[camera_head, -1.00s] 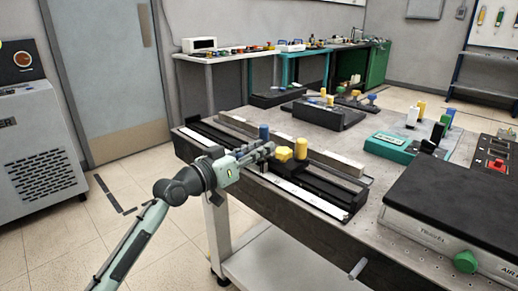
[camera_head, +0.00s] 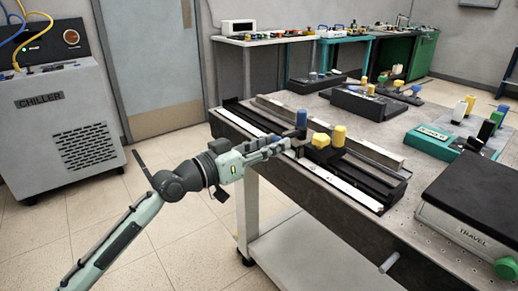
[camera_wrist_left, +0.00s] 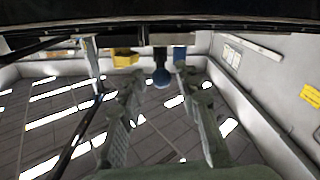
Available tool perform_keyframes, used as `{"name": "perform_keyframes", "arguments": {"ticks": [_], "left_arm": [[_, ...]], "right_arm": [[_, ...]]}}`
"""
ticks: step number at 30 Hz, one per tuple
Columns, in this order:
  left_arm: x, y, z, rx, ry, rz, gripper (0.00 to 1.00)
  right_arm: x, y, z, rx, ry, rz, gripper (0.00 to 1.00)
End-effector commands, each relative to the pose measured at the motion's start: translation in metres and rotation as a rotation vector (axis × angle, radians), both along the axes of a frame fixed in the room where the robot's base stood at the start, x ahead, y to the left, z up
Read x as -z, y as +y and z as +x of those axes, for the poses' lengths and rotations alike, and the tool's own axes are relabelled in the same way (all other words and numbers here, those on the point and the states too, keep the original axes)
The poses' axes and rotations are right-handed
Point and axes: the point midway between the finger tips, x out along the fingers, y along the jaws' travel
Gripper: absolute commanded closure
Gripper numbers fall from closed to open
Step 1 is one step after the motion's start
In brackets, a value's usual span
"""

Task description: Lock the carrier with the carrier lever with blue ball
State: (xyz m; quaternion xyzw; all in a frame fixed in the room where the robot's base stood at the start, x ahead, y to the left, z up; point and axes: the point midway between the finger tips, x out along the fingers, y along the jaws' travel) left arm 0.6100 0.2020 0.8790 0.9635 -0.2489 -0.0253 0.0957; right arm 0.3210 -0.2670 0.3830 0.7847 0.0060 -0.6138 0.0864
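The carrier (camera_head: 322,154) is a dark block on the long rail assembly at the table's near left edge. It bears a yellow knob (camera_head: 320,140) and a yellow cylinder (camera_head: 339,136). A blue cylinder (camera_head: 301,118) stands just behind my left fingertips. My left gripper (camera_head: 285,148) is just left of the carrier. In the left wrist view, my left gripper (camera_wrist_left: 165,92) has its fingers apart, with the blue ball (camera_wrist_left: 162,79) of a dark lever showing in the gap, not gripped. In the head view I cannot make out this ball. My right gripper is not in view.
The rail assembly (camera_head: 372,189) runs along the table edge. A black-topped travel unit (camera_head: 470,205) stands at right, a teal box (camera_head: 440,139) behind it. A chiller (camera_head: 60,130) stands at far left. The floor around my left arm is clear.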

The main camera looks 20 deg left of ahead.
Motion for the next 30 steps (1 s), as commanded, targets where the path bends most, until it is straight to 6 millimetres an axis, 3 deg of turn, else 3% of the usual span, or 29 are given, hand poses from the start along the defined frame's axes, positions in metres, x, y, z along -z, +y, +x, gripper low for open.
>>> {"name": "perform_keyframes", "arguments": {"ticks": [3, 9, 25, 28, 30], "left_arm": [[0.002, 0.01, -0.02, 0.001, 0.006, 0.004, 0.67], [0.001, 0.019, -0.036, 0.003, 0.002, 0.001, 0.67], [0.0, 0.02, -0.038, 0.001, 0.002, 0.0, 0.67], [0.013, 0.022, -0.037, -0.008, 0.024, 0.011, 0.67], [0.037, 0.025, -0.036, -0.027, 0.067, 0.034, 0.67]], "right_arm": [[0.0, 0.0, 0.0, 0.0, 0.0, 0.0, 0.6], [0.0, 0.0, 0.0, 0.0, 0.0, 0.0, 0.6], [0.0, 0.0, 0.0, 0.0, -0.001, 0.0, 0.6], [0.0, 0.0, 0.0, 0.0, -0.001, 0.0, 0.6], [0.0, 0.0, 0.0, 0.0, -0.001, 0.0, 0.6]]}}
